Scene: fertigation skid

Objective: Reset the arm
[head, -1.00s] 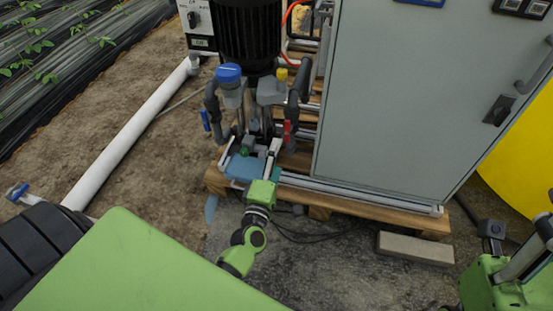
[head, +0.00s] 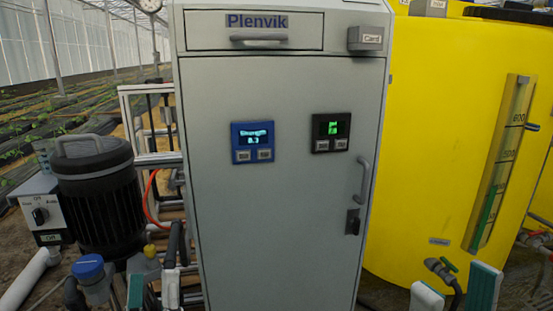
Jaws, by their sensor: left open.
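My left gripper (head: 153,291) shows at the bottom left of the head view, only by its fingertips with white and teal pads. Its fingers are apart, in front of the lower left side of the grey cabinet (head: 270,220), near a blue-capped fitting (head: 90,268). My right gripper (head: 455,295) shows at the bottom right, its two white and teal fingertips apart. It is in front of the yellow tank (head: 420,150). I see nothing held in either. Both arms and the gripper bodies are below the picture.
The cabinet has a blue display (head: 253,142), a green-lit display (head: 331,131) and a door handle (head: 365,180). A black motor (head: 98,200) and a switch box (head: 42,212) stand at left.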

